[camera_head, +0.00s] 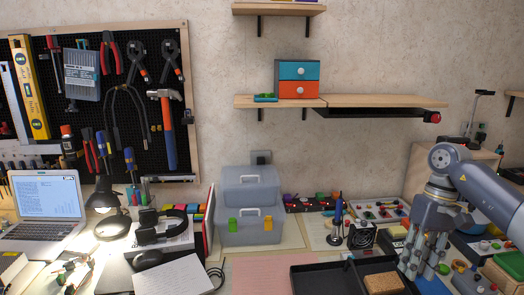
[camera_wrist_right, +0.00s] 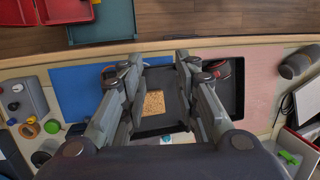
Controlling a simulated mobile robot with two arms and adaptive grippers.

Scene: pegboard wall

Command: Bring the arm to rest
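My right arm (camera_head: 482,190) comes in from the right in the head view. My right gripper (camera_head: 422,262) points down over the bench, at the right side of a black tray (camera_head: 307,277). In the right wrist view its two fingers (camera_wrist_right: 159,62) stand wide apart, with nothing between them. The tray and a tan cork-like block (camera_wrist_right: 153,103) in it show below, beyond the fingers. The block also shows in the head view (camera_head: 384,283), left of the gripper. My left gripper is in neither view.
A grey toolbox (camera_head: 249,205), headphones (camera_head: 162,225), a lamp (camera_head: 104,200) and a laptop (camera_head: 42,212) stand on the bench to the left. A blue soldering iron stand (camera_head: 337,222) and a small black fan box (camera_head: 362,236) stand behind the tray. A shelf (camera_head: 375,101) hangs above.

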